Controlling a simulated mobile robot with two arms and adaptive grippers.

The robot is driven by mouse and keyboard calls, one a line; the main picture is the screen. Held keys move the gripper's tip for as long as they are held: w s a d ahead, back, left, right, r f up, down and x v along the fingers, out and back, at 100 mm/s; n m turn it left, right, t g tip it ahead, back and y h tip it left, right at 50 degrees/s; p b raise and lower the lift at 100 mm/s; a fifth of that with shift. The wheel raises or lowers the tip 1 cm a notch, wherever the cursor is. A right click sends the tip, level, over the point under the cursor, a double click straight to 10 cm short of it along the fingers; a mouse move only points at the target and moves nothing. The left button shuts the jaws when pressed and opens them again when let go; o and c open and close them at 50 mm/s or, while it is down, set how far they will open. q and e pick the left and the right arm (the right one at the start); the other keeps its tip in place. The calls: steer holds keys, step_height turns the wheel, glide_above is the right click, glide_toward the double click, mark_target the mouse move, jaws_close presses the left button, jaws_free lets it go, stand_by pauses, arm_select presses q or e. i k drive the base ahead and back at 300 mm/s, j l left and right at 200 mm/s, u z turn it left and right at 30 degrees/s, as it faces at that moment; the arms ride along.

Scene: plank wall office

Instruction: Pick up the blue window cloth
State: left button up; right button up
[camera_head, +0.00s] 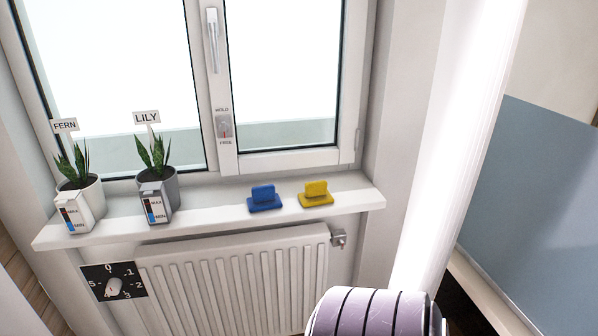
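The blue window cloth (264,199) rests on the white window sill (225,209), right of the middle. It has a flat base with a raised upright part. A yellow cloth (316,194) of the same shape sits just to its right, with a small gap between them. Neither of my grippers shows in the head view. A rounded lilac part with dark bands at the bottom edge looks like part of my own arm, below and to the right of the cloths.
Two potted plants, labelled FERN (81,194) and LILY (156,188), stand on the sill's left half. A white radiator (240,280) with a valve (338,238) and a dial plate (113,282) is below. The window (285,80) is behind. A blue-grey panel (535,215) stands right.

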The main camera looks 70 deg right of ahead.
mark_target(264, 197)
steer(key=l+z, duration=0.1)
steer(key=z, duration=1.65)
